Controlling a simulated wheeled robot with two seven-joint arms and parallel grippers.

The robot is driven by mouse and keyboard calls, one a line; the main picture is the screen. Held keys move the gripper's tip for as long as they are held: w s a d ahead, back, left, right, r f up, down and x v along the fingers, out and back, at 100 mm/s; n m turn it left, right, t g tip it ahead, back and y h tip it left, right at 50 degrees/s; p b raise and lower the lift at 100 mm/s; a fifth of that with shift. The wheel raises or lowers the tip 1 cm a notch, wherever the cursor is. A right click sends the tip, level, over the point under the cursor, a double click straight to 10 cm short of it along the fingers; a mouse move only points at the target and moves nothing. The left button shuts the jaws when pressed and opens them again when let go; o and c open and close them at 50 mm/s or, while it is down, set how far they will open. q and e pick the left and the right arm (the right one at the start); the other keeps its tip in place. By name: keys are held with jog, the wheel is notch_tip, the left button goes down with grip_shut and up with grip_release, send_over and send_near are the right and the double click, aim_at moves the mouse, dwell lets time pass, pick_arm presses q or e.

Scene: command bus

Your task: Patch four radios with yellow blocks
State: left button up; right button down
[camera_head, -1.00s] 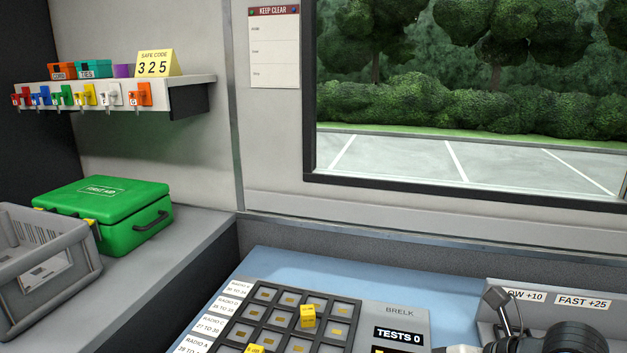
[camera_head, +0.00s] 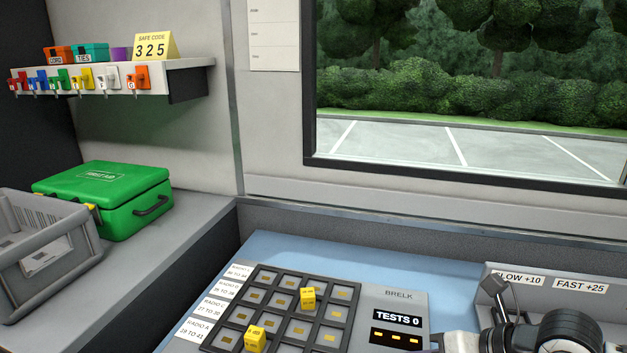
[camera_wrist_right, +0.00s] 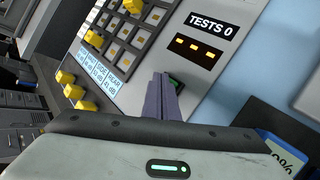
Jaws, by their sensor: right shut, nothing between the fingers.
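The grey patch panel (camera_head: 373,302) has a grid of dark-framed cells with small yellow marks, radio labels on its left side and a display (camera_head: 398,319) reading TESTS 0. One yellow block (camera_head: 308,299) sits in a cell toward the back; another yellow block (camera_head: 256,340) sits nearer the front left. In the right wrist view, several more yellow blocks (camera_wrist_right: 74,92) stand beyond the panel's label edge. My right gripper (camera_wrist_right: 164,80) is shut and empty, its fingertips at a dark slot-like part with green (camera_wrist_right: 175,83) below the display. My left gripper is out of view.
A grey holder (camera_head: 553,283) marked SLOW +10 and FAST +25 stands right of the panel, behind my right arm. A green first-aid case (camera_head: 105,200) and a grey crate (camera_head: 45,245) sit on the left counter. The blue desk (camera_head: 330,255) is bare behind the panel.

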jog(key=shift+f, duration=0.25)
dwell(0.3)
jog(key=shift+r, duration=0.1)
jog(key=shift+r+p, duration=0.6)
jog(key=shift+p, duration=0.05)
jog(key=shift+r, duration=0.1)
notch_tip(320, 180, up, 6)
jog(key=p, duration=0.5)
jog(key=shift+p, duration=0.3)
